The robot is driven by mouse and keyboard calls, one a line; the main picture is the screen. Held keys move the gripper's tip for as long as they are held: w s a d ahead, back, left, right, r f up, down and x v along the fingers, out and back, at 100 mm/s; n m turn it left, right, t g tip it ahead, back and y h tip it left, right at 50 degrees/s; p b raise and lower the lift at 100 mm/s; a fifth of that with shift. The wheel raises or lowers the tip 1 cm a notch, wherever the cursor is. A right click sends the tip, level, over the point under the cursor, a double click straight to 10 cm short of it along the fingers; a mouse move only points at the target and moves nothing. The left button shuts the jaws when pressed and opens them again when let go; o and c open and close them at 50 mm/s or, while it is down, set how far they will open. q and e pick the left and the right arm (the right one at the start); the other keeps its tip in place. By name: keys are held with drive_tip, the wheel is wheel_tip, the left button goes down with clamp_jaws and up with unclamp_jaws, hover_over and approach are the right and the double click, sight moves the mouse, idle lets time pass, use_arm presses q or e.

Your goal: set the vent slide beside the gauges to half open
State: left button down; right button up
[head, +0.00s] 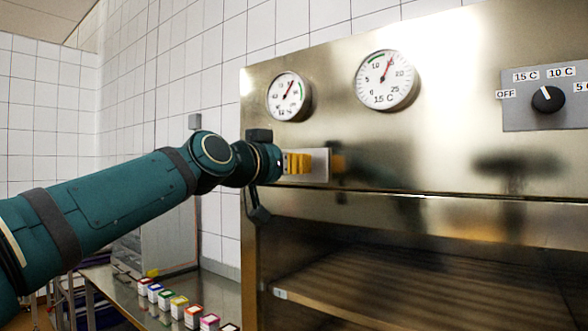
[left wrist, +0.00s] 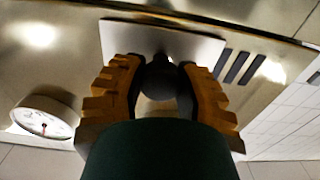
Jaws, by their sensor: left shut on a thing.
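The vent slide's pale plate (head: 320,166) is on the steel front, below the two gauges. In the left wrist view the plate (left wrist: 205,50) has a dark round knob (left wrist: 162,82) and dark vent slots (left wrist: 238,66) show to its right. My left gripper (head: 299,162) is at the plate; its yellow fingers (left wrist: 160,75) are shut on the knob from both sides. In the head view the knob and slots are hidden by the gripper. The left gauge (head: 288,96) and right gauge (head: 387,80) are above. My right gripper is not in view.
A dial panel (head: 540,115) with a black knob (head: 547,99) is at the right. Below is an open bay with a slatted shelf (head: 350,285). Several small coloured boxes (head: 179,306) stand on a steel table at lower left.

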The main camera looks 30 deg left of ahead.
use_arm(q)
drive_tip(key=shift+a, duration=0.6)
drive_tip(key=shift+d, duration=0.15)
drive_tip(key=c, duration=0.6)
unclamp_jaws()
drive_tip(key=s+a, duration=0.1)
drive_tip(key=s, duration=1.1)
